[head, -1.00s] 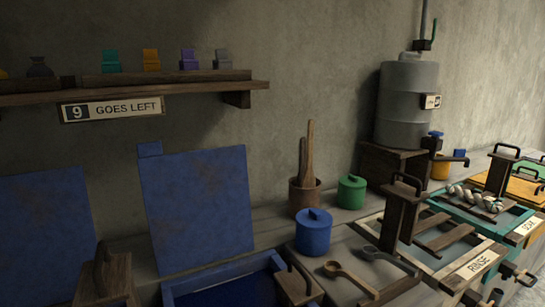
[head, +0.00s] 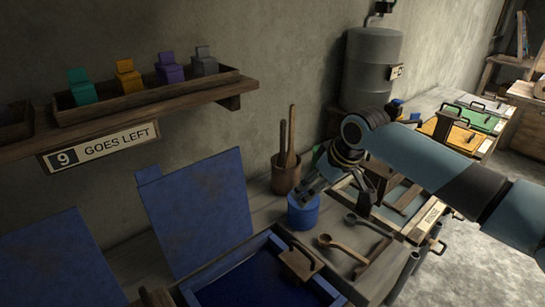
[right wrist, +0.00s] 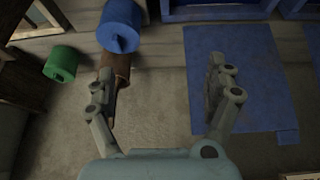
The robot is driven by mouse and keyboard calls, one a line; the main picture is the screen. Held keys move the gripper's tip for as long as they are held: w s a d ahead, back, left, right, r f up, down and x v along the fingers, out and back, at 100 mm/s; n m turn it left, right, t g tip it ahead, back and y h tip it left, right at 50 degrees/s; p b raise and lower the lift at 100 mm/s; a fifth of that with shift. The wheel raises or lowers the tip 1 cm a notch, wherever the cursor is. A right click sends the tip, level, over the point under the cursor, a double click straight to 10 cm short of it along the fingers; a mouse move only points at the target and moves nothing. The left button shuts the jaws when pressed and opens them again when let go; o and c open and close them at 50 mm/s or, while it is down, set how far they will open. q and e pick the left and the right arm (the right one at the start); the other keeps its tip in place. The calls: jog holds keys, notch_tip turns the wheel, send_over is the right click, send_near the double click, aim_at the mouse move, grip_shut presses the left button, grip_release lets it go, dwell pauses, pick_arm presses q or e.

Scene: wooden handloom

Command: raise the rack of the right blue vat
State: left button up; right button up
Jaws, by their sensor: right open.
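The right blue vat (head: 323,287) stands at the bottom of the head view, holding dark blue liquid. Its blue lid (head: 202,213) stands open behind it, and also shows in the right wrist view (right wrist: 245,85). The rack's wooden handle post (head: 300,264) rises at the vat's right side, low at the rim. My left gripper is not in view.
A blue pot (head: 302,215) and a wooden crock with sticks (head: 286,174) stand behind the vat. A green pot (right wrist: 60,63) is near them. A wooden spoon (head: 345,250) lies right of the vat. A shelf (head: 150,112) juts from the wall.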

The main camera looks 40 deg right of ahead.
notch_tip(320, 180, up, 2)
jog(key=w+a+r, duration=0.1)
jog(key=b, duration=1.4)
send_over(303, 250)
notch_tip(303, 250, down, 17)
jog(key=f+b, duration=0.5)
jog(key=f, duration=0.4)
jog(key=shift+w+f, duration=0.15)
jog(key=shift+w, duration=0.05)
jog(key=shift+d+f, duration=0.1)
jog(key=shift+f, duration=0.25)
jog(key=shift+r, duration=0.1)
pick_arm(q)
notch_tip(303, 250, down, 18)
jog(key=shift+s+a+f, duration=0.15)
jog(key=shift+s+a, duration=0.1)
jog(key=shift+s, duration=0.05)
pick_arm(e)
jog(key=shift+f, duration=0.35)
